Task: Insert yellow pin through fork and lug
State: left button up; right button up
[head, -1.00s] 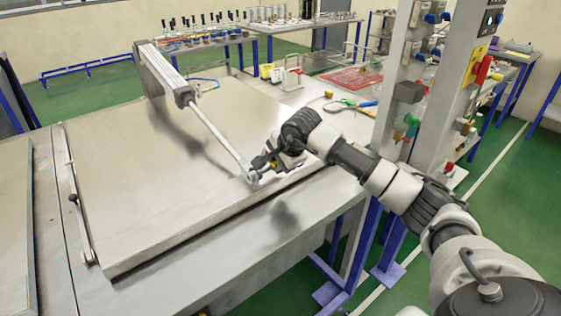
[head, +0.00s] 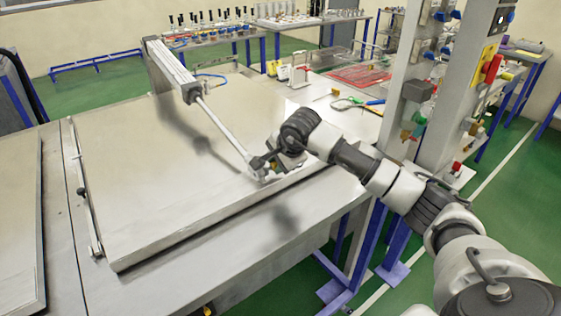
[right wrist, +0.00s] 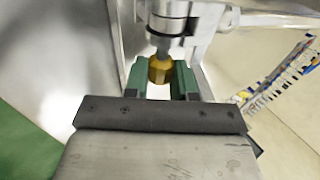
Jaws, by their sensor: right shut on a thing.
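The yellow pin (right wrist: 160,68) shows in the right wrist view between the green fingers of my right gripper (right wrist: 161,80). The gripper is shut on it. The grey fork (right wrist: 170,22) at the rod end is right in front of the pin; whether the pin's shank is inside the fork and lug is hidden. In the head view my right gripper (head: 268,163) is at the lower end of the cylinder rod (head: 222,127), by the fork (head: 262,174) near the lid's right edge. The lug cannot be told apart from the fork. My left gripper is not in view.
The large metal lid (head: 170,190) lies flat on the table. The cylinder body (head: 172,68) slants down toward the fork. A grey post (head: 455,90) with valves stands to the right. Green-handled pliers (head: 350,103) lie on the table behind my right arm.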

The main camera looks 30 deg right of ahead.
jog(key=shift+a, duration=0.9)
jog(key=o, duration=0.9)
jog(key=shift+s+r, duration=0.1)
jog(key=shift+o, duration=0.2)
jog(key=shift+d, duration=0.1)
jog(key=shift+r, duration=0.1)
jog(key=shift+s+r, duration=0.1)
jog(key=shift+r, duration=0.2)
jog(key=b+v, duration=0.2)
jog(key=v, duration=0.8)
jog(key=shift+s, duration=0.15)
jog(key=shift+f, duration=0.3)
